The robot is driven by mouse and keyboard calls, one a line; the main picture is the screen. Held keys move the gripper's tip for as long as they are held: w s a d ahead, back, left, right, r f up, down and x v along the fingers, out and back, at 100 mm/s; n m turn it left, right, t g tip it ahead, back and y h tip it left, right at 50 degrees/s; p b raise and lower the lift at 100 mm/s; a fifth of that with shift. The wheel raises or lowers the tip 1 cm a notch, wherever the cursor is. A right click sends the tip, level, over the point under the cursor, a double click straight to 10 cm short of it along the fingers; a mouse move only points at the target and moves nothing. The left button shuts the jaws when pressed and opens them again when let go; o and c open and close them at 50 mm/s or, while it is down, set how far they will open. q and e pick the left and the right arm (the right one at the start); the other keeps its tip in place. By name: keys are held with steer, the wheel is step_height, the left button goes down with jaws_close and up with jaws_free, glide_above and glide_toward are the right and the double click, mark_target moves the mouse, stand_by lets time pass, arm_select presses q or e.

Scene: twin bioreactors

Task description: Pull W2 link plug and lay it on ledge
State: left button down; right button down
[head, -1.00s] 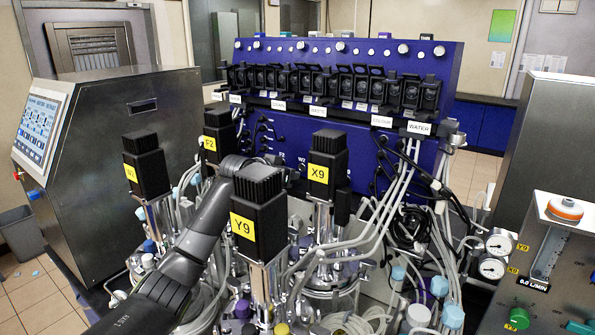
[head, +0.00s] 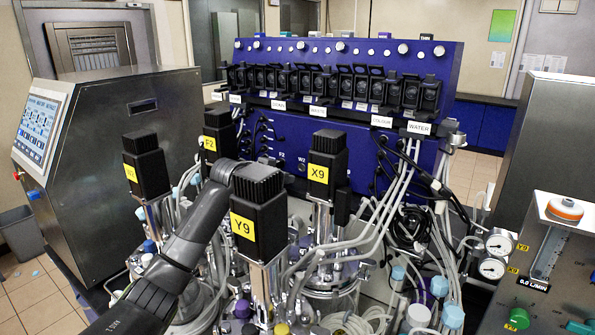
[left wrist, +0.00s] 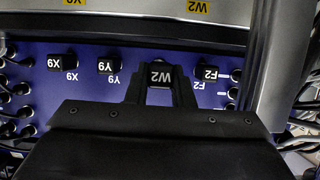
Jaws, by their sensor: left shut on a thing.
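The black W2 link plug (left wrist: 160,74) is between the fingers of my left gripper (left wrist: 160,86) in the left wrist view, which shows the labels upside down. The fingers are shut on it, in front of the blue panel (left wrist: 135,57). I cannot tell whether the plug is still seated or clear of its socket. A light grey ledge-like strip (left wrist: 110,10) with yellow tags, one reading W2, runs along the top of that view. In the head view the left fingertips are hidden behind the Y9 motor (head: 258,205). My right gripper is not in view.
Plugs X9 (left wrist: 62,61), Y9 (left wrist: 110,66) and F2 (left wrist: 207,73) sit on the panel beside W2. A metal column (left wrist: 283,70) stands close on the right. In the head view, the X9 motor (head: 327,160), F2 motor (head: 218,135) and many tubes crowd the arm.

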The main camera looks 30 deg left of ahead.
mark_target(291, 186)
arm_select(q)
steer(key=shift+w, duration=0.1)
steer(key=shift+w+d, duration=0.2)
steer(key=shift+w, duration=0.85)
steer(key=shift+w+d, duration=0.15)
steer(key=shift+w, duration=0.9)
steer(key=shift+f, duration=0.2)
steer(key=shift+f+b, duration=0.5)
steer(key=shift+f, duration=0.4)
steer(key=c, duration=1.2)
jaws_free()
